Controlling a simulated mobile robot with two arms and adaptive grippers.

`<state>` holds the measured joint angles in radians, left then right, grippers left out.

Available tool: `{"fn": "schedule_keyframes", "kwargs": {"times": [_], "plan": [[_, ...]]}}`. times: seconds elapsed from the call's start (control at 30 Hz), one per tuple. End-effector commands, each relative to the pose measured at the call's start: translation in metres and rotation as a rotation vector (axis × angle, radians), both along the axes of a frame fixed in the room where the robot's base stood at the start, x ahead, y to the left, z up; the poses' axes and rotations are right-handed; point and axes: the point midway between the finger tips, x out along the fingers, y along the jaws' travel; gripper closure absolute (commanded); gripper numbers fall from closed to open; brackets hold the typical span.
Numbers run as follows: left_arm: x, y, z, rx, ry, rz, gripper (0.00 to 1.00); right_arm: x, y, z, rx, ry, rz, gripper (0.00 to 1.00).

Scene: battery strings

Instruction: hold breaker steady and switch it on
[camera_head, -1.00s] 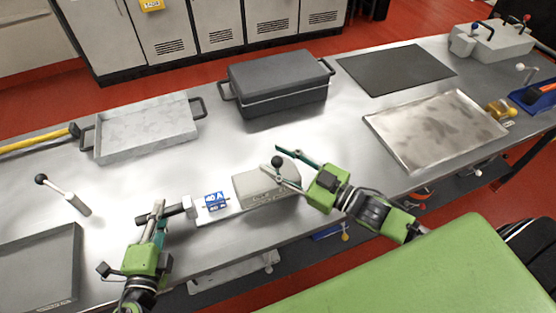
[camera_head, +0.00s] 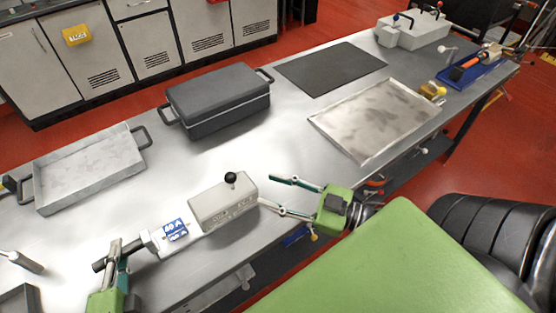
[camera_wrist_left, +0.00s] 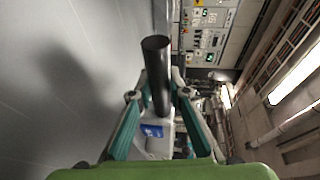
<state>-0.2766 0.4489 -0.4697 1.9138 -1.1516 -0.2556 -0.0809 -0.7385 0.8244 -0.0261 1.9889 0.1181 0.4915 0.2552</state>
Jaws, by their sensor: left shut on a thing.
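The breaker (camera_head: 216,207) is a pale grey box on the bench with a short lever ending in a black knob (camera_head: 230,178) on top. Its white plate to the left carries a blue label (camera_head: 176,230), and a dark bar handle (camera_head: 104,263) sticks out beyond it. My left gripper (camera_head: 118,252) is shut on the handle; the left wrist view shows the dark bar (camera_wrist_left: 156,75) between its fingers (camera_wrist_left: 154,97). My right gripper (camera_head: 268,191) is open and empty, to the right of the breaker, apart from the knob. The lever's exact on or off position cannot be told.
A dark lidded case (camera_head: 215,105) and a shallow grey tray (camera_head: 90,172) stand behind the breaker. A black mat (camera_head: 330,68) and a stained metal tray (camera_head: 375,118) lie to the right. The bench between the breaker and case is clear.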

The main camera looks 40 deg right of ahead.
Motion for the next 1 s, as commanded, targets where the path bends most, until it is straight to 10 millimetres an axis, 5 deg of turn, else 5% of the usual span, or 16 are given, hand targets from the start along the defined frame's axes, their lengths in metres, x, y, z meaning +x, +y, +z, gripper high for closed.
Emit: {"fn": "schedule_keyframes", "kwargs": {"times": [0.37, 0.4, 0.47, 1.0], "plan": [[-0.003, 0.001, -0.009, 0.005, 0.017, 0.002, 1.0, -0.005, -0.003, 0.0, 0.0, -0.001, 0.0, 0.62], [-0.003, 0.002, -0.009, 0.005, 0.017, 0.002, 0.78, -0.005, -0.003, 0.0, 0.0, -0.001, 0.0, 0.62], [-0.003, 0.002, -0.009, 0.005, 0.017, 0.002, 0.64, -0.005, -0.003, 0.0, -0.001, -0.001, 0.0, 0.62], [-0.017, 0.006, -0.002, 0.001, 0.009, 0.002, 0.64, -0.005, -0.003, 0.0, 0.0, 0.0, 0.0, 0.62]]}}
